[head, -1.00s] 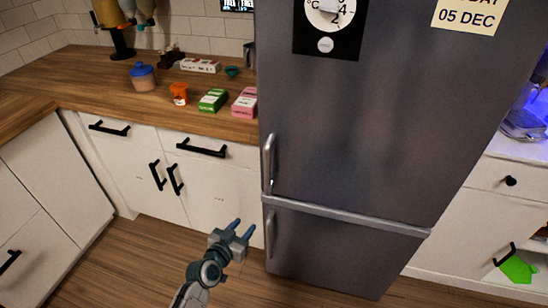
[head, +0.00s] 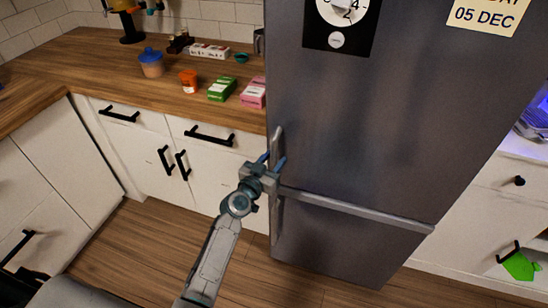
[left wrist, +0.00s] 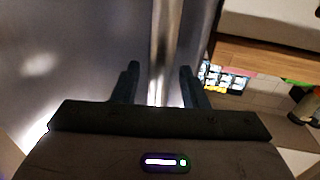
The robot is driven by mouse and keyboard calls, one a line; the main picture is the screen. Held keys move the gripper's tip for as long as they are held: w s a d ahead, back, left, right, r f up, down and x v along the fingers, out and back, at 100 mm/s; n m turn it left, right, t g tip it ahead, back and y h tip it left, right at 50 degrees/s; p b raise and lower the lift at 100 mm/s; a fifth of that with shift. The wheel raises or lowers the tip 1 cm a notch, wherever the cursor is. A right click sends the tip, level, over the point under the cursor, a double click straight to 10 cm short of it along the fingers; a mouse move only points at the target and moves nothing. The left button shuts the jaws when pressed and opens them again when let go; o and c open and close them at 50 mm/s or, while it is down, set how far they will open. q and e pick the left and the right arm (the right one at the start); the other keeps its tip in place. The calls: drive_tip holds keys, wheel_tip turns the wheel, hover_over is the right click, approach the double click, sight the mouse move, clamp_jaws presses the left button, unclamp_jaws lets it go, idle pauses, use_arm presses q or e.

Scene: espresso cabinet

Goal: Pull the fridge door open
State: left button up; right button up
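The dark grey fridge (head: 375,125) stands shut in the head view, with a upper door and a lower door split by a light metal strip. The upper door's vertical metal handle (head: 276,147) is at its left edge. My left gripper (head: 271,163) is at the lower part of this handle. In the left wrist view the handle (left wrist: 162,50) runs between the two fingers of my left gripper (left wrist: 158,82), which are open with gaps on both sides. The gripper partly hides the handle in the head view. My right gripper is not in view.
White cabinets with black handles (head: 209,136) stand left of the fridge, under a wooden counter (head: 110,85) holding small boxes and jars. A white cabinet (head: 480,215) is at the right. The wooden floor (head: 150,240) in front is clear.

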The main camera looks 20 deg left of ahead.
use_arm(q)
drive_tip(key=shift+w+d, duration=0.1)
drive_tip(key=shift+w, duration=0.25)
clamp_jaws()
drive_tip(key=shift+s, duration=0.15)
